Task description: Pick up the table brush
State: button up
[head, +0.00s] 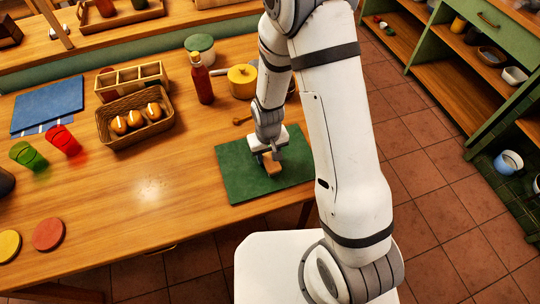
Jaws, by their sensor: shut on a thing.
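My gripper (268,160) is over the green mat (234,186) near the table's right end, pointing down. It is shut on a small brown wooden thing, which looks like the table brush (272,169). The brush is at the mat's surface or just above it; I cannot tell which. My gripper and wrist hide part of it, and its bristles cannot be made out.
On the wooden table (150,210) stand a wicker basket (118,142) with rolls, a red bottle (202,82), a yellow pot (242,82), and red and green cups (64,140). Two round coasters (48,234) lie at front left. The table's front middle is clear.

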aim_at(268, 154)
jog(key=shift+r, duration=0.1)
notch_tip(268, 154, up, 10)
jog(key=shift+f+b, duration=0.1)
jog(key=shift+b, duration=0.25)
